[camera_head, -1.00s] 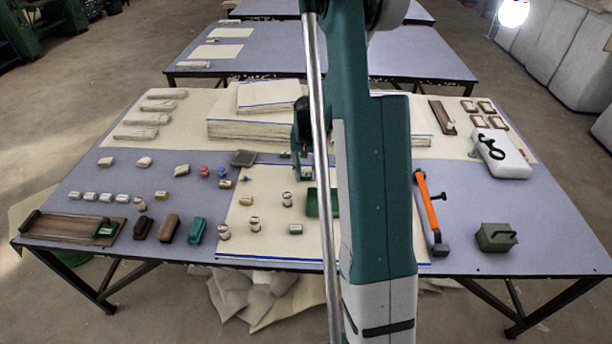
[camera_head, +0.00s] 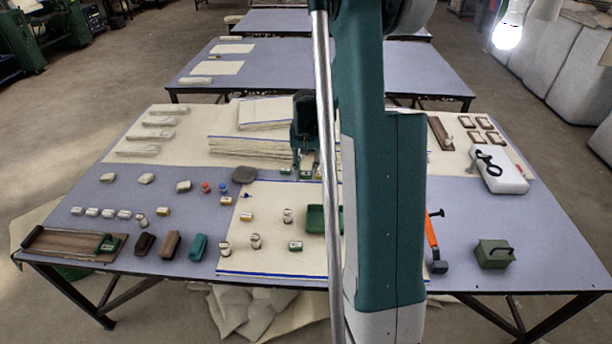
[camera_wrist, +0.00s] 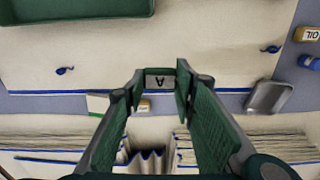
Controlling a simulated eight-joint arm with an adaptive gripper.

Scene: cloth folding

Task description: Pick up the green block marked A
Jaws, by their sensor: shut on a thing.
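The green block marked A (camera_wrist: 160,79) sits between the fingertips of my gripper (camera_wrist: 159,86) in the wrist view, its pale face with the letter towards the camera. My gripper is shut on it.
Stacked cloth (camera_head: 245,147) lies behind my gripper, its edges low in the wrist view. A green tray (camera_wrist: 80,10) and a grey dish (camera_wrist: 268,97) are nearby. A yellow-edged block (camera_wrist: 144,105) and a white-and-green block (camera_wrist: 97,104) lie close to the fingers.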

